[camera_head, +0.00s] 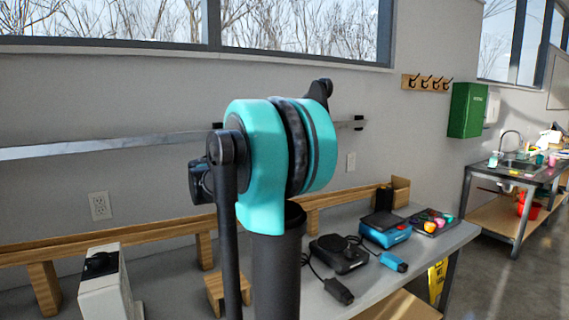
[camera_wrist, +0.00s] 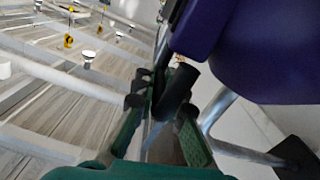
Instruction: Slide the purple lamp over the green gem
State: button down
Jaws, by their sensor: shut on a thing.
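In the wrist view a large purple shape, which looks like the purple lamp (camera_wrist: 265,48), fills the upper right. My gripper (camera_wrist: 162,98) has green fingers and is shut around a dark cylindrical part in front of the purple shape. That part appears to belong to the lamp, though the join is partly hidden. In the head view my own arm covers the middle, and neither gripper nor lamp shows. I cannot make out the green gem for certain; small coloured pieces (camera_head: 433,220) lie in a dark tray at the table's right end.
The grey table (camera_head: 385,282) carries a black device (camera_head: 338,254), a blue box (camera_head: 386,232), a small blue item (camera_head: 394,262) and a white device (camera_head: 104,288). A wooden rail (camera_head: 345,195) runs along the back. A sink bench (camera_head: 512,180) stands farther right.

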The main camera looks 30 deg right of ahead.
jog(key=c, duration=1.6)
grip_release()
jog(key=shift+o, duration=0.2)
jog(key=a, duration=1.2)
